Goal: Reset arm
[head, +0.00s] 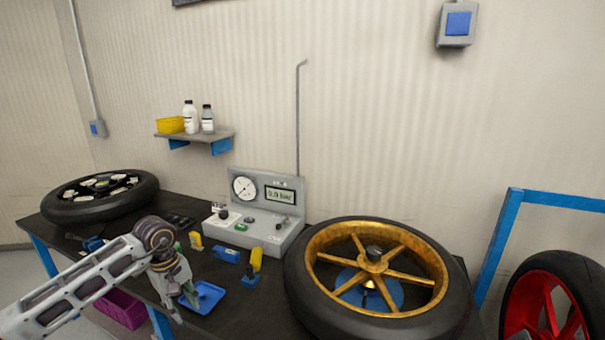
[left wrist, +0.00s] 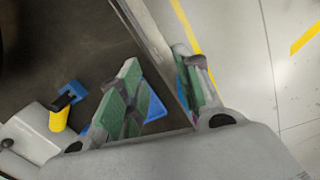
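My left arm (head: 90,280) reaches in from the left over the dark workbench (head: 268,318). My left gripper (head: 186,292) points down near the bench's front edge, by a small blue tray (head: 212,296). In the left wrist view the two green-padded fingers (left wrist: 160,92) are spread apart with nothing held between them. A blue patch, which looks like the tray, shows partly behind one finger. My right arm and gripper are not in view.
A gold-rimmed wheel (head: 408,240) lies on the bench at right, a black wheel (head: 100,195) at left. A grey gauge console (head: 265,236) stands behind. A yellow-and-blue item (head: 253,266) stands right of the tray. A red wheel (head: 548,305) is at far right.

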